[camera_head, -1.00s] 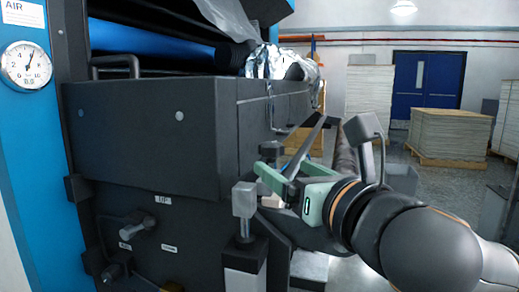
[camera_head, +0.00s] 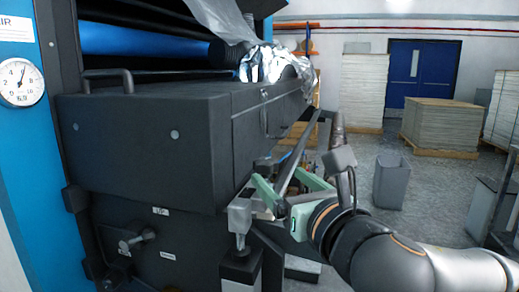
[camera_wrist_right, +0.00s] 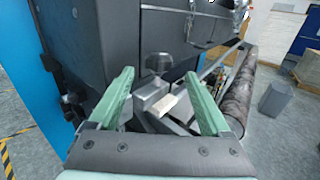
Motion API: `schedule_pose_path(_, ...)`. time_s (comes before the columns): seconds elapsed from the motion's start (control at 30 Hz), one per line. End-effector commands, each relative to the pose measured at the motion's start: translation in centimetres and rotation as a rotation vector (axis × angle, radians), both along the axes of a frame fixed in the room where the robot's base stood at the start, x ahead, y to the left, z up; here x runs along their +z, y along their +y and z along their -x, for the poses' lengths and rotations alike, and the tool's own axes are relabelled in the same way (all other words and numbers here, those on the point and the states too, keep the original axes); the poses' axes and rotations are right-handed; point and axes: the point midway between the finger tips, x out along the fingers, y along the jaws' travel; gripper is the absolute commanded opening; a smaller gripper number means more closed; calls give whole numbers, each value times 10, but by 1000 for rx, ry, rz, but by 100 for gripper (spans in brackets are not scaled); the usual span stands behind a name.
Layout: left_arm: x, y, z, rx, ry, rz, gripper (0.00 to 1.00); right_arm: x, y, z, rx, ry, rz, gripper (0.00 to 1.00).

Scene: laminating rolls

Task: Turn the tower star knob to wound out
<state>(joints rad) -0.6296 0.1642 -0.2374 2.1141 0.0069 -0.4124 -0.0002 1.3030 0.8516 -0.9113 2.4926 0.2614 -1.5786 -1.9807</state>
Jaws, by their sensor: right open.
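A dark rounded knob (camera_wrist_right: 157,64), which looks like the tower star knob, shows in the right wrist view above a grey metal block (camera_wrist_right: 152,96). My right gripper (camera_wrist_right: 158,74) is open, and its two green fingers point toward the knob, one on each side of it in the picture. I cannot tell whether either finger touches it. In the head view my right gripper (camera_head: 280,180) is beside the machine's lower corner, just right of the grey block (camera_head: 240,212). The knob is mostly hidden there. My left gripper is out of view.
The dark machine housing (camera_head: 145,145) stands close on the left, with a small crank handle (camera_head: 138,240) low on its front. A slanted dark bar (camera_head: 298,150) runs behind the gripper. A grey bin (camera_head: 391,182) stands on the open floor at right.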

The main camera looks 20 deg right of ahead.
Motion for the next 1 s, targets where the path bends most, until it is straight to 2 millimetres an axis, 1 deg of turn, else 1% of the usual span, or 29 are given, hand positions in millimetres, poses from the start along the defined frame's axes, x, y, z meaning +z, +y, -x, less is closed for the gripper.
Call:
schedule_pose_path(0.03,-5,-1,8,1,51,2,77,3,0,-1,0,2,1,82)
schedule_pose_path(0.23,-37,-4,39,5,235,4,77,2,1,-3,6,3,4,82)
schedule_pose_path(0.27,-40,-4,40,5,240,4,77,0,1,-8,5,3,3,82)
schedule_pose_path(0.3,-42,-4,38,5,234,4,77,-2,2,-18,3,3,1,82)
schedule_pose_path(0.5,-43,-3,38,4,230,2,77,-2,4,-56,4,2,2,82)
schedule_pose_path(0.7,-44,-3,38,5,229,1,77,-1,6,-86,4,0,2,82)
schedule_pose_path(0.83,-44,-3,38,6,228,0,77,-1,7,-97,5,0,3,82)
schedule_pose_path(1.0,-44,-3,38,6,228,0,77,-1,8,-103,7,0,3,82)
